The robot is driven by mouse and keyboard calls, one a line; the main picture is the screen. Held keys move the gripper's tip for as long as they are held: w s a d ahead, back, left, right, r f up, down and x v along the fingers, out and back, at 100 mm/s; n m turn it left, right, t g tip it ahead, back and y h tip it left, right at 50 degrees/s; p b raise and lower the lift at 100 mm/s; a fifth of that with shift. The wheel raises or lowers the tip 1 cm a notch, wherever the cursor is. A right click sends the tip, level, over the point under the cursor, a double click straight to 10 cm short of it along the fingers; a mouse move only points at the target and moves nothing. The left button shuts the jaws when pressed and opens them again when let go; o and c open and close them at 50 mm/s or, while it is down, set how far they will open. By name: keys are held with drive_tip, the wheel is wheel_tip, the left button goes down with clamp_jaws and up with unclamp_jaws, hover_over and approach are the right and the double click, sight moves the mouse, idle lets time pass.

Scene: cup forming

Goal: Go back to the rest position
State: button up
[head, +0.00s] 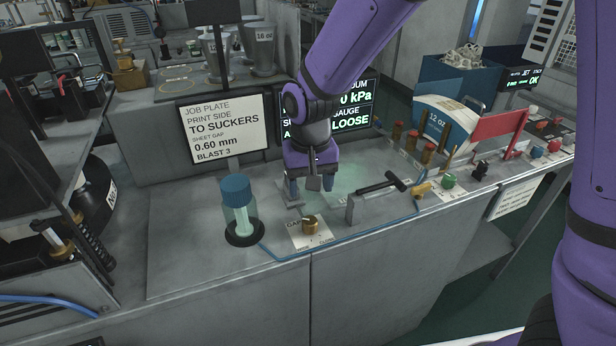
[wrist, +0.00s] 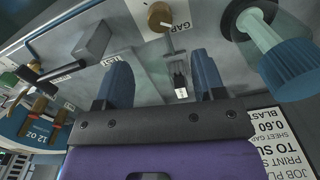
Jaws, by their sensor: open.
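My gripper (head: 312,187) hangs from my purple arm over the grey machine bench (head: 190,250), just behind the brass gap knob (head: 309,224). Its two blue fingers are apart, and it also shows in the wrist view (wrist: 160,75). Between and beyond the fingers in the wrist view is a small metal fitting with a dark slotted block (wrist: 180,80). I see nothing clearly held. Whether the fingers touch the fitting cannot be told.
A blue-capped clear cylinder (head: 238,205) stands to the left. A black-handled lever (head: 382,184) is to the right. Behind stand the job plate sign (head: 222,128) and a display (head: 350,118). Brass pins, a red flag-like part (head: 498,125) and knobs line the right.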

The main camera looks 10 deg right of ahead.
drive_tip(key=s+d+r+t, duration=0.1)
drive_tip(key=s+d+r, duration=0.2)
drive_tip(key=d+r, duration=0.35)
drive_tip(key=s+d+r+m+t+y, duration=0.1)
drive_tip(key=s+d+r, duration=0.3)
drive_tip(key=d+r, duration=0.25)
drive_tip(key=s+d+r+t, duration=0.2)
drive_tip(key=s+d+r, duration=0.1)
drive_tip(key=d+r, duration=0.35)
drive_tip(key=s+d+r+t+h, duration=0.1)
drive_tip(key=s+d, duration=0.4)
drive_tip(key=s, duration=0.3)
drive_tip(key=shift+s+r, duration=0.35)
idle(2.0)
